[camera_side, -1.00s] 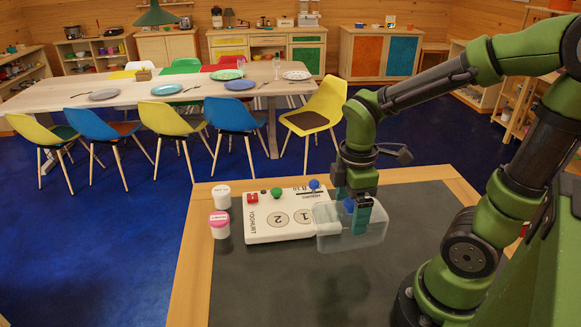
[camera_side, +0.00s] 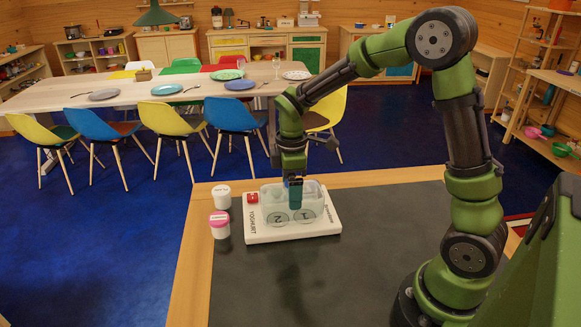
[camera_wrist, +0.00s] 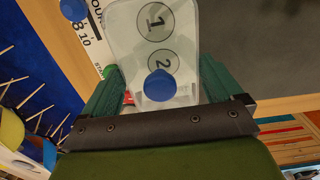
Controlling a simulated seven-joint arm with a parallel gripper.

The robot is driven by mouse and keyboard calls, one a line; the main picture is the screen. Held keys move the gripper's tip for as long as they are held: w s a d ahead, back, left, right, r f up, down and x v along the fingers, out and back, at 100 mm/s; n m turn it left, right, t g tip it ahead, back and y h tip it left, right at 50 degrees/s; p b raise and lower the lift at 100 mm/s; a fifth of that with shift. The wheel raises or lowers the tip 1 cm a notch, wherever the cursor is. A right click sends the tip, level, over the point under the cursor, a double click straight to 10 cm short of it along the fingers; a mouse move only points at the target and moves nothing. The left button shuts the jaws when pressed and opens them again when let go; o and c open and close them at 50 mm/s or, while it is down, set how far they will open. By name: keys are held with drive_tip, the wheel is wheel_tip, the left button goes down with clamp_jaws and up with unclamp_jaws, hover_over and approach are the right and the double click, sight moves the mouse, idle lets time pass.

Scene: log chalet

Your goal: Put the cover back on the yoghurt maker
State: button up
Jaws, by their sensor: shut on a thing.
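The yoghurt maker (camera_side: 262,233) is a flat white base with a red button, lettering and circles marked 1 and 2, lying on the dark table top. The clear box-like cover (camera_side: 271,193) is over it, and the circles show through its wall. My gripper (camera_side: 295,204) is above the base, shut on the cover's blue knob. In the wrist view my gripper (camera_wrist: 158,78) has its green fingers on either side of the blue knob (camera_wrist: 159,86), with the clear cover (camera_wrist: 185,28) below. I cannot tell whether the cover touches the base.
A white-lidded jar (camera_side: 221,200) and a pink-lidded jar (camera_side: 219,226) stand just left of the base. The dark table top (camera_side: 370,250) is clear to the right and in front. Its wooden edge (camera_side: 193,265) runs along the left. A dining table with chairs stands behind.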

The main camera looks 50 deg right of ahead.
drive_tip(key=shift+f, duration=0.85)
drive_tip(key=shift+f, duration=0.15)
drive_tip(key=o, duration=0.8)
drive_tip(key=shift+c, duration=0.2)
